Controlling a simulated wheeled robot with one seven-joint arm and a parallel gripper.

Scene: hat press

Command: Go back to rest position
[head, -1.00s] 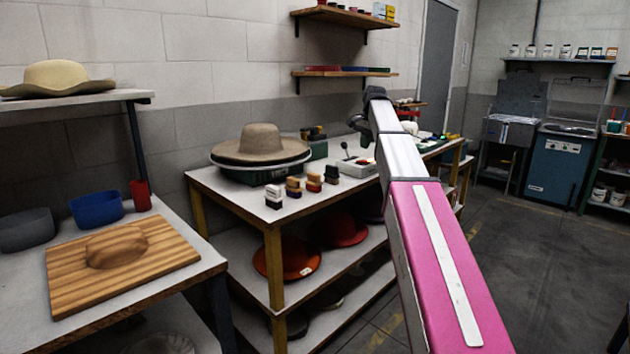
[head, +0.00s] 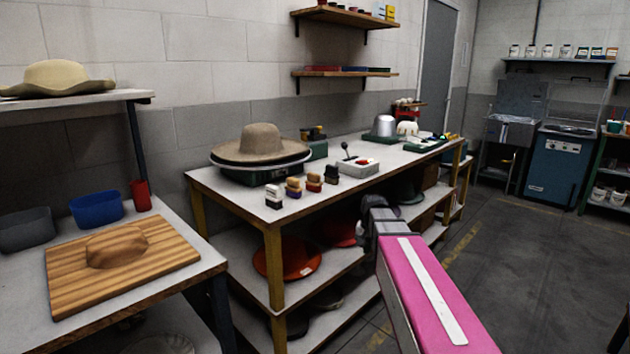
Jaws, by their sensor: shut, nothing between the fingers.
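My arm, with a pink and white link and a grey far end, reaches up from the lower right in the head view. Its far end is low, in front of the workbench's right part. A dark rounded part shows just left of that end, but no fingers can be made out, so my gripper is hidden. A tan felt hat (head: 260,143) sits on a round, green-based stand (head: 262,171) on the workbench (head: 225,187). My arm is clear of the hat.
A side table at left has a wooden board (head: 140,272). Open floor (head: 535,262) lies to the right.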

